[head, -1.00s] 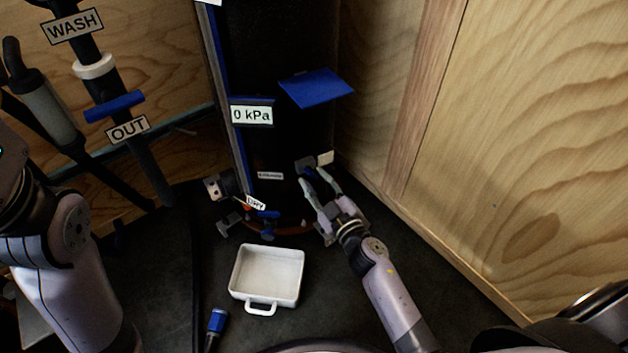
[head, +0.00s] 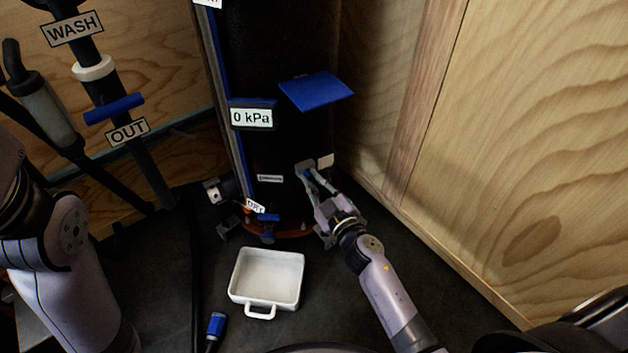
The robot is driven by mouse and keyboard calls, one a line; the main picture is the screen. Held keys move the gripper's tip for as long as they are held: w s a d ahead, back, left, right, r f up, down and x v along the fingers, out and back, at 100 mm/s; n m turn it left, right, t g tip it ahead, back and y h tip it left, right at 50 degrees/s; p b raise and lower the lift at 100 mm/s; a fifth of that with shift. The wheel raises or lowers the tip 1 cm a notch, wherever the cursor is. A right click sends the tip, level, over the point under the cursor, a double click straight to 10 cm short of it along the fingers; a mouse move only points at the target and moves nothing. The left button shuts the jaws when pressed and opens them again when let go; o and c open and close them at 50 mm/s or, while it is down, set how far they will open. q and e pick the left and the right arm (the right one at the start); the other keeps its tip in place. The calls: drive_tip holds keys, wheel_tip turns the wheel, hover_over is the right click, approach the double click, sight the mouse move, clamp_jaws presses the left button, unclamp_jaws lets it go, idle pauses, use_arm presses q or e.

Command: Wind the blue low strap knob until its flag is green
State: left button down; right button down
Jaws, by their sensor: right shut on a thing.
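My right gripper (head: 311,174) is at the lower right side of the dark filter column (head: 283,150). Its fingers are close together on the small low strap knob (head: 308,172), of which only a bit of blue shows between the fingertips. A small pale plate (head: 326,161), which looks like the flag, sits just right of the fingertips. It looks off-white, with no green visible. My left arm is at the left edge, and its gripper is out of the picture.
A white tray (head: 236,277) with a handle lies on the dark floor before the column. A blue-ended hose (head: 216,325) lies beside it. A blue plate (head: 316,90) juts out above the gripper. The gauge (head: 252,117) reads 0 kPa. A wooden wall stands close on the right.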

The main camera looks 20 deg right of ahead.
drive_tip(key=shift+n, duration=0.3)
drive_tip(key=n, duration=0.3)
drive_tip(key=shift+a+n, duration=0.1)
drive_tip(key=shift+n, duration=0.3)
drive_tip(key=shift+f+n, duration=0.1)
drive_tip(key=shift+n, duration=0.6)
drive_tip(key=c, duration=1.7)
unclamp_jaws()
drive_tip(key=s, duration=0.4)
drive_tip(key=s+d, duration=0.1)
drive_tip(key=s, duration=0.3)
drive_tip(key=s+d, duration=0.1)
drive_tip(key=s, duration=0.3)
